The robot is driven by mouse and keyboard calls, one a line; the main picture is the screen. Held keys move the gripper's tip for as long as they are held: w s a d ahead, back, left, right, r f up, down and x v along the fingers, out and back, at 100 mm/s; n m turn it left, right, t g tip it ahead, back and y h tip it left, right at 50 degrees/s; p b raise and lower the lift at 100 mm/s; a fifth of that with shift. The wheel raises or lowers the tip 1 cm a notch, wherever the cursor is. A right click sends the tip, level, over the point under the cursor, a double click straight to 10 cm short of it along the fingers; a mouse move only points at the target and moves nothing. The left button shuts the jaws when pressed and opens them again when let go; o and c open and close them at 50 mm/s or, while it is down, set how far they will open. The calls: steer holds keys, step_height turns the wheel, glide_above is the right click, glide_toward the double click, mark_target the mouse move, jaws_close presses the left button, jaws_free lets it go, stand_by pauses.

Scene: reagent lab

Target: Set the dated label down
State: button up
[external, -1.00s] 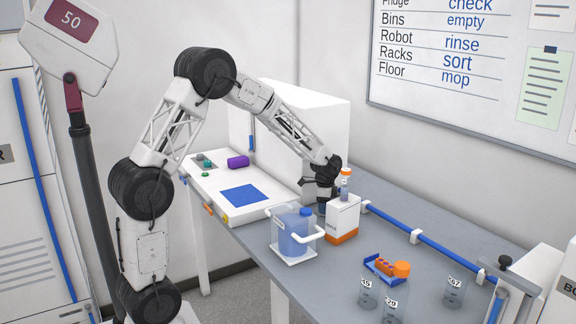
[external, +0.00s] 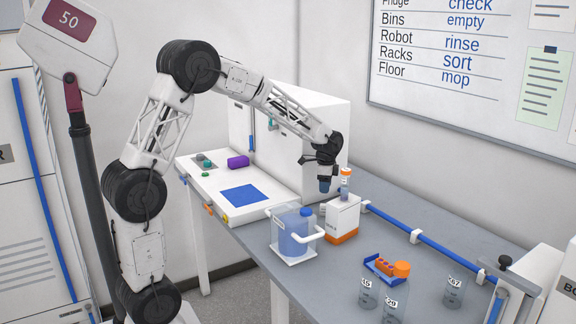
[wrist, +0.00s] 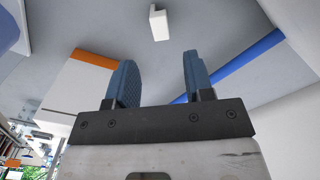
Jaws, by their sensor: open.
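My gripper (external: 324,186) hangs above the bench, just left of a white box with an orange base (external: 342,218). In the wrist view my gripper (wrist: 157,72) has its two blue fingers apart with nothing between them. An orange-capped vial (external: 345,186) with a small pale label stands on top of the box, close to the right of my gripper. I cannot read the label's writing or tell whether it is the dated one. No separate loose label can be made out.
A blue rail (external: 440,245) runs along the bench. A blue mat (external: 240,196) lies left.

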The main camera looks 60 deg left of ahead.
steer(key=shift+r, duration=1.65)
steer(key=shift+s+d, duration=0.1)
steer(key=s+d+r+n, duration=0.1)
steer(key=s+d+r, duration=0.1)
steer(key=s, duration=0.4)
steer(key=s+d+r+n+t, duration=0.1)
steer(key=s+d+r, duration=0.2)
steer(key=s, duration=0.4)
steer(key=s+d+r+n, duration=0.2)
steer(key=s+d+r, duration=0.1)
steer(key=s, duration=0.4)
steer(key=shift+d+r, duration=0.1)
steer(key=shift+r, duration=0.2)
steer(key=s+d+f+n, duration=0.1)
steer(key=s+d+n, duration=0.1)
steer(key=s, duration=0.9)
steer(key=s+d+f+n+t, duration=0.1)
steer(key=s+d+n, duration=0.1)
steer(key=s, duration=1)
steer(key=shift+s+d+f+n+t, duration=0.15)
steer(key=shift+d+f+n+t, duration=0.15)
steer(key=shift+d+n, duration=0.15)
